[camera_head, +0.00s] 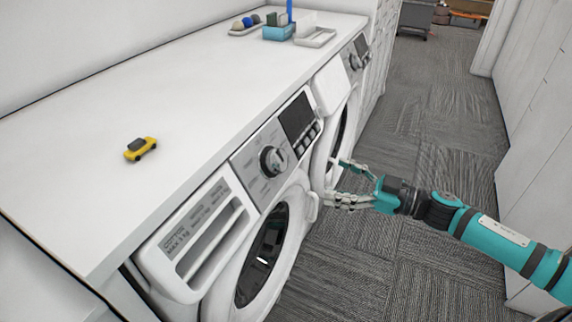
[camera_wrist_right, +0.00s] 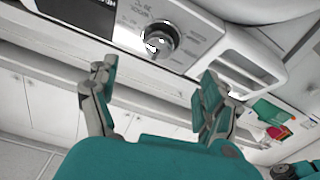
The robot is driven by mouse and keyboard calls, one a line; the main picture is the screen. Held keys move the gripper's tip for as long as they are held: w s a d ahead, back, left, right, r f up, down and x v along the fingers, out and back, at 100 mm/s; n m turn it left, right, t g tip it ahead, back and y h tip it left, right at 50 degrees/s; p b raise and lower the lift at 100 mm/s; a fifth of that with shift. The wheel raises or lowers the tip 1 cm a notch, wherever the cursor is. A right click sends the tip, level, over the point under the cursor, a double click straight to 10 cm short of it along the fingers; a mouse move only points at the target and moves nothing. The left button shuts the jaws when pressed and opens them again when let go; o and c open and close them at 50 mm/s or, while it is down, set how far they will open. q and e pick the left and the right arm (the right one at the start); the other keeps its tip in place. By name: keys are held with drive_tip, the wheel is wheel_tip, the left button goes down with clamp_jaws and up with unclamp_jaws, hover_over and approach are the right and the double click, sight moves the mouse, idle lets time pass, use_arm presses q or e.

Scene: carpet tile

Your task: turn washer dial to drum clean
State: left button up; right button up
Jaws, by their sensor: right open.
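The washer dial (camera_head: 273,161) is a round silver and black knob on the grey control panel of the near white washer (camera_head: 217,225). In the right wrist view the dial (camera_wrist_right: 161,39) lies beyond the fingertips, roughly between them and clear of both. My right gripper (camera_head: 334,181) is open and empty, to the right of the dial and in front of the machines. Its two fingers also show spread apart in the right wrist view (camera_wrist_right: 157,80). The panel lettering is too small to read. My left gripper is not in the head view.
A white counter (camera_head: 150,95) runs above the washers, with a yellow toy car (camera_head: 140,148) on it. A second machine (camera_head: 333,85) is beyond the near washer. Grey carpet (camera_head: 420,130) is open in the aisle.

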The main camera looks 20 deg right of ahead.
sight(284, 163)
drive_tip(key=p+x, duration=0.1)
drive_tip(key=x, duration=1.2)
drive_tip(key=shift+w, duration=0.2)
drive_tip(key=c, duration=1.2)
